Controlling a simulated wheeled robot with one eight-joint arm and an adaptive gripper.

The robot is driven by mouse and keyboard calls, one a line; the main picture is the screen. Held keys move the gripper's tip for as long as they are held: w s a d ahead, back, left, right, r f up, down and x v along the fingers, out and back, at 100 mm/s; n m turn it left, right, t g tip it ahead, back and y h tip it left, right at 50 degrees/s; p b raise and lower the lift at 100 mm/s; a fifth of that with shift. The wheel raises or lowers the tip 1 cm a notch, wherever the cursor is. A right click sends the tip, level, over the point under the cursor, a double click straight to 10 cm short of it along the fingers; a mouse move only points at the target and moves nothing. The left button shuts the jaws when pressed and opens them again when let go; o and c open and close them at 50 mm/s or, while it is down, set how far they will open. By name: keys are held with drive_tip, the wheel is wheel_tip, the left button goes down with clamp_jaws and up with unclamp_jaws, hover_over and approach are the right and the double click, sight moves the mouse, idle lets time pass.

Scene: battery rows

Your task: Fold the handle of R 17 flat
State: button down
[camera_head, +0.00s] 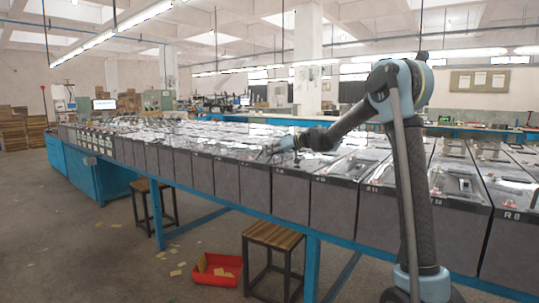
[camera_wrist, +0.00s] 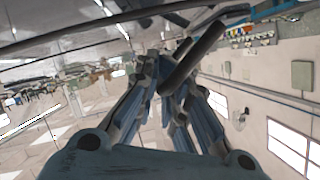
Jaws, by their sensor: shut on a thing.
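My gripper (camera_head: 276,149) reaches down to the top of the battery row, in the middle of the head view. In the wrist view my gripper (camera_wrist: 178,65) is shut on a dark rounded bar, the handle (camera_wrist: 197,52), which crosses between the blue fingers. The handle is too small to make out in the head view. The battery beneath my gripper (camera_head: 289,190) is a dark grey box with a shiny top. Its label is too small to read, so I cannot tell whether it is R 17.
Several like batteries stand close side by side on a long blue-framed bench (camera_head: 222,205). The label R 8 (camera_head: 511,215) shows at the right. Wooden stools (camera_head: 272,236) and a red bin (camera_head: 217,270) stand in front. The floor at the left is mostly clear.

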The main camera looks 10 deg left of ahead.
drive_tip(key=c, duration=1.7)
unclamp_jaws()
drive_tip(key=v, duration=1.2)
drive_tip(key=shift+w, duration=0.15)
